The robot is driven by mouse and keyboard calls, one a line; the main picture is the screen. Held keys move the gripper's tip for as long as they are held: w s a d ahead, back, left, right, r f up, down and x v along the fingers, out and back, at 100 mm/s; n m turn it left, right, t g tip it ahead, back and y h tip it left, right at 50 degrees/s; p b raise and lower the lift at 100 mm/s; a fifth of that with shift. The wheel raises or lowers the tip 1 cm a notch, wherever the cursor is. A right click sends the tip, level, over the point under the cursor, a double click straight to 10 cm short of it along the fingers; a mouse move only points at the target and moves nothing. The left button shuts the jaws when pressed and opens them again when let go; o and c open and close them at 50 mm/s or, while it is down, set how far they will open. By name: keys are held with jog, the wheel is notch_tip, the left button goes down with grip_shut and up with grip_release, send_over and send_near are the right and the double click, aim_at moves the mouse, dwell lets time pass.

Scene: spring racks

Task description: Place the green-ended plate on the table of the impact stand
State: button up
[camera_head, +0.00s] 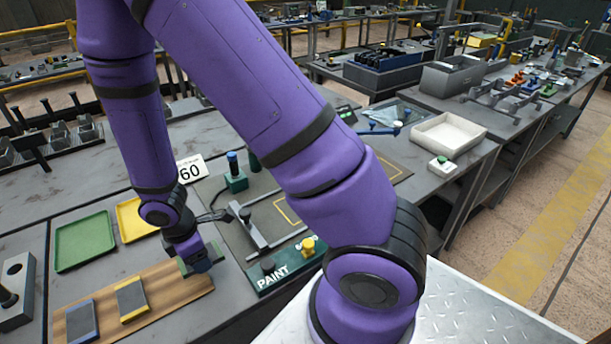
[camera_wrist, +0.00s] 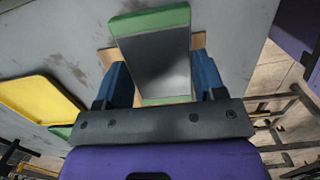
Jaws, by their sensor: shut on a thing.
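The green-ended plate (camera_wrist: 155,62) is grey with a green strip at each end. My gripper (camera_wrist: 160,78) is shut on it, with a blue finger at each long side. In the head view my gripper (camera_head: 199,264) is over the right end of the wooden board (camera_head: 172,300), and a green edge of the plate (camera_head: 184,267) shows beside it. I cannot tell whether the plate still touches the board. A grey mat with a PAINT label (camera_head: 273,275), a metal arm and a yellow knob lies right of my gripper. I cannot tell which part is the impact stand's table; my arm hides some of this area.
A blue-ended plate (camera_head: 82,322) and a yellow-ended plate (camera_head: 131,299) lie on the board. A green tray (camera_head: 84,242) and a yellow tray (camera_head: 137,222) lie behind it. A post with a blue top (camera_head: 235,175) and a 60 sign (camera_head: 190,170) stand behind my gripper.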

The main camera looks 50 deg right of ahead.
jog(key=shift+d, duration=0.1)
jog(key=w+d, duration=0.1)
jog(key=w, duration=0.4)
jog(key=w+d+f, duration=0.1)
jog(key=w+d, duration=0.1)
jog(key=w, duration=0.3)
jog(key=w+d, duration=0.2)
jog(key=w, duration=0.3)
jog(key=shift+d+f, duration=0.2)
jog(key=shift+f, duration=1.75)
jog(key=shift+f, duration=0.15)
jog(key=o, duration=1.4)
